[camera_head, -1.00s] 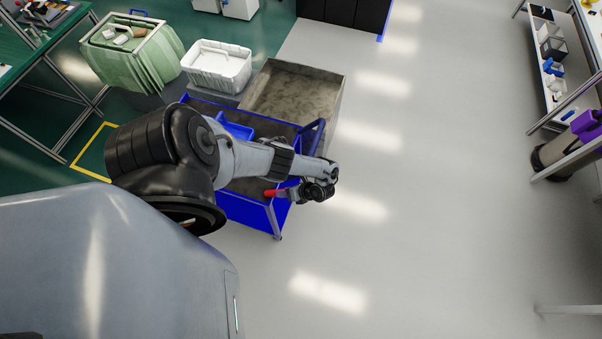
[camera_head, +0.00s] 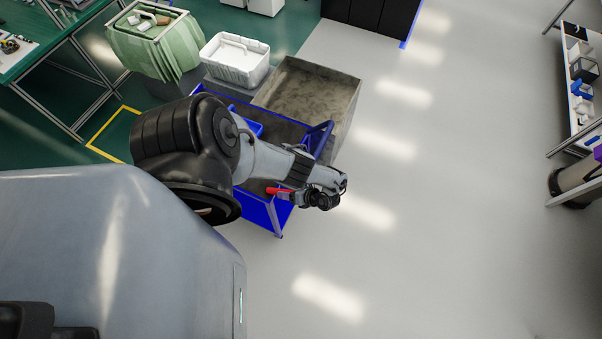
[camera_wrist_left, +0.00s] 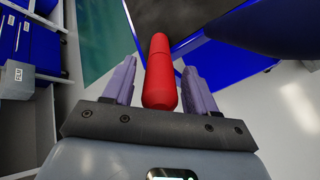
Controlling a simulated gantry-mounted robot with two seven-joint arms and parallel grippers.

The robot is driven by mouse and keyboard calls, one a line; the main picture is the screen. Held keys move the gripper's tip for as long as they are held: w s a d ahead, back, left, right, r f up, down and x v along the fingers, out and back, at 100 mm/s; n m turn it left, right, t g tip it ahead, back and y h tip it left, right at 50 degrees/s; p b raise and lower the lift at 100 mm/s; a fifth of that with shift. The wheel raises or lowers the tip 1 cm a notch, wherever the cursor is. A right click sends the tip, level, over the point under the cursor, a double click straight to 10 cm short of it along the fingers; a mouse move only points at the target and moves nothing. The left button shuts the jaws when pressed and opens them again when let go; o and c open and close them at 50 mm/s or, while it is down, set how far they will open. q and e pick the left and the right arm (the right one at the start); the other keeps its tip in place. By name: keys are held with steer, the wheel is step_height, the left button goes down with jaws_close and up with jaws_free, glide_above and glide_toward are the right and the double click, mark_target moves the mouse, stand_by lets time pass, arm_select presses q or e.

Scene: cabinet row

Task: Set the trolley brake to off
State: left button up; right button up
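A blue trolley (camera_head: 257,211) with a dark top stands beside my left arm, which covers part of it. A red brake handle (camera_head: 276,191) shows at the trolley's near end. In the left wrist view the red handle (camera_wrist_left: 160,72) lies between the two grey-purple fingers of my left gripper (camera_wrist_left: 158,78). The fingers are apart, with a visible gap on each side of the handle. In the head view the left gripper (camera_head: 293,195) is small and partly hidden by the wrist. My right gripper is not in view.
A grey open box (camera_head: 335,108) stands behind the trolley. A white bin (camera_head: 236,72) and a green-draped basket (camera_head: 152,52) are at upper left. Shelving (camera_head: 574,150) stands at far right. The light floor (camera_head: 430,220) right of the trolley is clear.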

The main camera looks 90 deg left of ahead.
arm_select(q)
steer(key=shift+w+r, duration=0.1)
steer(key=p+v, duration=0.2)
steer(key=v, duration=0.8)
steer(key=shift+w+r, duration=0.2)
steer(key=shift+w, duration=0.05)
steer(key=shift+d, duration=0.15)
